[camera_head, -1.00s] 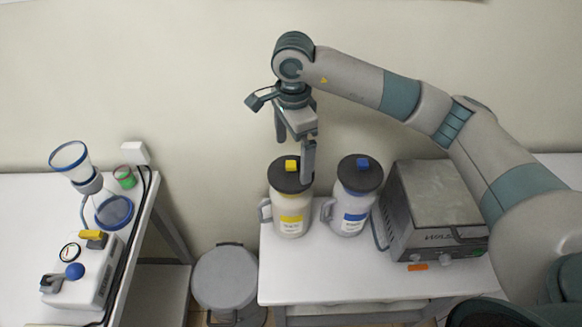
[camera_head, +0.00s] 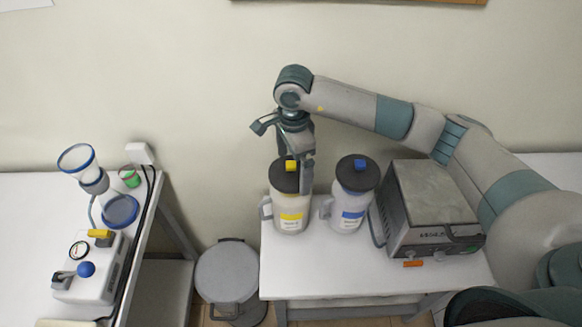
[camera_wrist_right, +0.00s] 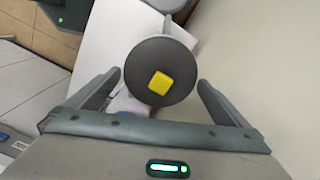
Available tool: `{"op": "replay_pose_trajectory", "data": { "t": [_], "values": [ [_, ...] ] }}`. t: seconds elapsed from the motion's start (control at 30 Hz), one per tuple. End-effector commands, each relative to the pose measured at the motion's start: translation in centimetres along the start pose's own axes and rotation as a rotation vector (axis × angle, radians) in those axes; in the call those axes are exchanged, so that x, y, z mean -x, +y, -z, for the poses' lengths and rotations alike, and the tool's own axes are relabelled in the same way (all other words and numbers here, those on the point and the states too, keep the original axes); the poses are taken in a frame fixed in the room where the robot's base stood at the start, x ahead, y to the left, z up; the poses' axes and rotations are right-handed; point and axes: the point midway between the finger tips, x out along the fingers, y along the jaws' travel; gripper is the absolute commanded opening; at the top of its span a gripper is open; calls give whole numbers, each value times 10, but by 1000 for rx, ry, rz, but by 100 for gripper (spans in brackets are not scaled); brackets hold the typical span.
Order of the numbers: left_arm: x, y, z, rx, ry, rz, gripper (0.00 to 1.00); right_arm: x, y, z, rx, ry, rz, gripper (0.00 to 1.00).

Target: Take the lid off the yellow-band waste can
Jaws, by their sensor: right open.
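The yellow-band waste can (camera_head: 291,212) stands upright on the right table, with its dark round lid (camera_head: 283,183) on top and a yellow square knob (camera_head: 291,166) on the lid. My right gripper (camera_head: 293,181) points down over the can, its fingers on either side of the lid and knob. In the right wrist view the open fingers flank the lid (camera_wrist_right: 143,88), with the yellow knob (camera_wrist_right: 160,82) between them and a gap on both sides. I cannot tell how far the fingertips reach down. My left gripper is not in view.
A blue-band can (camera_head: 349,207) with a blue knob stands close on the right. A grey heater box (camera_head: 432,200) is beyond it. A grey bin (camera_head: 228,275) stands on the floor. The left table holds a glass filter funnel (camera_head: 80,160) and a pump (camera_head: 88,270).

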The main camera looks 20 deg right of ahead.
Motion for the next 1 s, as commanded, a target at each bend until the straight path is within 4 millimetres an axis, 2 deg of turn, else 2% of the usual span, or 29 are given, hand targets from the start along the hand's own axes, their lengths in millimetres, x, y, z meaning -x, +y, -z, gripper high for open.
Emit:
{"op": "replay_pose_trajectory", "data": {
  "t": [0.43,0.47,0.57,1.0],
  "values": [
    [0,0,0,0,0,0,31,-1,0,0,0,0,0,100],
    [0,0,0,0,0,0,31,-1,0,0,0,0,0,95],
    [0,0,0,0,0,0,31,-1,0,0,0,1,0,71],
    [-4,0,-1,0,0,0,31,2,-1,0,-1,1,1,70]
  ]
}}
